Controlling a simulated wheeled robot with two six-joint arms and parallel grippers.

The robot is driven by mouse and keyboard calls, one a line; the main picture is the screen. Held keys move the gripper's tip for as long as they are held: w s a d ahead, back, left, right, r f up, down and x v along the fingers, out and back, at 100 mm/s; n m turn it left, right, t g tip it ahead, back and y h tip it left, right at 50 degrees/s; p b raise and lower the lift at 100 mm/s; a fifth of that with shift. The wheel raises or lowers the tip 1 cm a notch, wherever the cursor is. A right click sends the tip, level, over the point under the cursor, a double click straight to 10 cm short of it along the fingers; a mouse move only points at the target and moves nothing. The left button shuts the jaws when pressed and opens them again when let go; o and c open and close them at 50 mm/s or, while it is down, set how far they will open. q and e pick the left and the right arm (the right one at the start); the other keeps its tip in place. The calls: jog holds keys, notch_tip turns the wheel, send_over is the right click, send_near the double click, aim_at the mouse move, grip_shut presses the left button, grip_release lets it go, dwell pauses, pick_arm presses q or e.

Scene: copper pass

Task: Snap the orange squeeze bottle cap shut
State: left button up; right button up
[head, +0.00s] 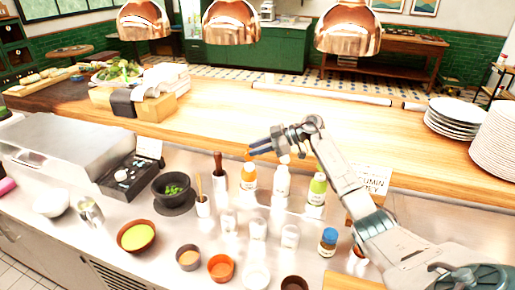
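The orange squeeze bottle (248,178) stands upright on the steel counter, left of a white bottle and a green one. Its top lies just below my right gripper in the picture, and I cannot make out whether its cap is open or shut. My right gripper (256,147) reaches in from the right, with its dark blue fingers pointing left. The fingers look a little apart, with nothing seen between them. I cannot tell whether they touch the bottle. My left gripper is not in view.
A white bottle (281,182) and a green bottle (317,190) stand close to the right. A cup with a brush (203,205) and a pestle stand left. Several small jars and bowls fill the front. The wooden ledge (230,110) rises behind.

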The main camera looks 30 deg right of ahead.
jog(key=shift+d, duration=0.1)
jog(key=b+v, duration=0.4)
jog(key=v, duration=0.5)
jog(key=shift+s+d, duration=0.15)
jog(key=shift+d, duration=0.15)
jog(key=shift+s+d+r, duration=0.2)
jog(key=shift+d+r, duration=0.1)
jog(key=shift+d, duration=0.05)
jog(key=shift+d, duration=0.1)
jog(key=w+d+f+m+g+y+b, duration=0.1)
jog(key=w+d+f+m+g+b, duration=0.15)
jog(key=w+m+b, duration=0.2)
jog(key=w+a+f+y+p, duration=0.1)
jog(key=w+a+f+p, duration=0.1)
jog(key=a, duration=0.7)
jog(key=shift+w+a+f+p, duration=0.35)
jog(key=shift+w+p, duration=0.35)
